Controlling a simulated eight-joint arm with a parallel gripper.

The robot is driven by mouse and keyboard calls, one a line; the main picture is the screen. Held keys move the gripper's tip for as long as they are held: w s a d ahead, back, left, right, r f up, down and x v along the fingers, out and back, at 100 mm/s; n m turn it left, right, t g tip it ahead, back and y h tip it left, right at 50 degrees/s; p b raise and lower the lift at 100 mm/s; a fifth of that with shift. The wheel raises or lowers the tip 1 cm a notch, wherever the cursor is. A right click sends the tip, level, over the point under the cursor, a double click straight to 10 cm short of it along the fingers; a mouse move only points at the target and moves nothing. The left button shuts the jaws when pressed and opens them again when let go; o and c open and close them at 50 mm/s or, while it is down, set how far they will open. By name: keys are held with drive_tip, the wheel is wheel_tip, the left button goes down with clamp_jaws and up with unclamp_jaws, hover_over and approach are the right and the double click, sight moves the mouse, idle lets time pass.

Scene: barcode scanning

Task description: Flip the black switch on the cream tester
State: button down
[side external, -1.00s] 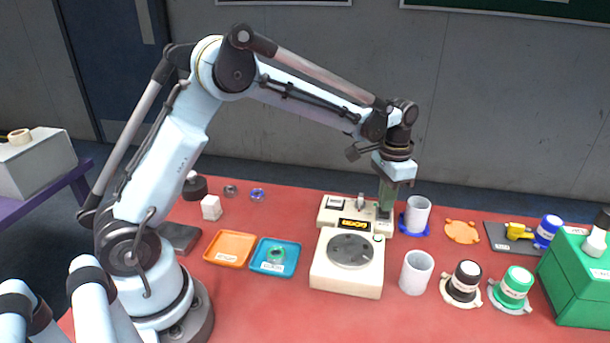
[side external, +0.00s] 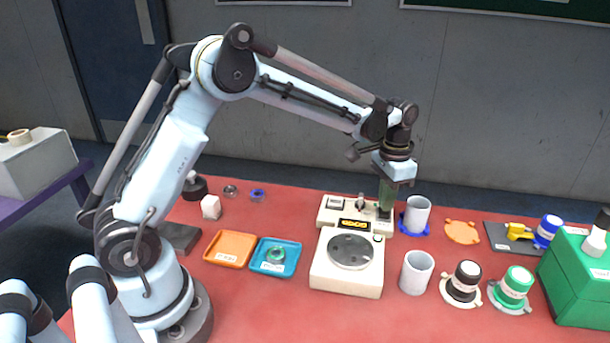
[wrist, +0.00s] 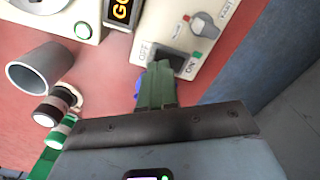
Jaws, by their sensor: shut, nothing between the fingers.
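The cream tester (side external: 330,272) stands mid-table, with a round grey plate on its front part and a raised panel behind. In the wrist view, its panel (wrist: 222,12) carries a black switch (wrist: 164,56) between OFF and ON labels. My gripper (side external: 385,212) points down at the right end of that panel. Its green fingers are shut and empty, and they also show in the wrist view (wrist: 158,68). The fingertips are at the switch and cover part of it. I cannot tell whether they touch it or which way it is tipped.
A grey knob (wrist: 204,26) sits beside the switch on the panel. A white cup (side external: 418,215) on a blue base is close right of my gripper. Another white cup (side external: 416,272) stands nearer. Orange (side external: 213,257) and blue (side external: 292,262) trays lie left of the tester.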

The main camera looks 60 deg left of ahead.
sight(383, 214)
drive_tip(key=shift+f, duration=0.95)
idle(0.6)
drive_tip(key=shift+r, duration=3.55)
drive_tip(key=s+r+n+t, duration=0.2)
drive_tip(key=s+r+t, duration=0.3)
drive_tip(key=s, duration=0.6)
drive_tip(key=s+f+n+t, duration=0.1)
drive_tip(key=s+t, duration=0.1)
drive_tip(key=s, duration=0.6)
drive_tip(key=shift+f, duration=0.35)
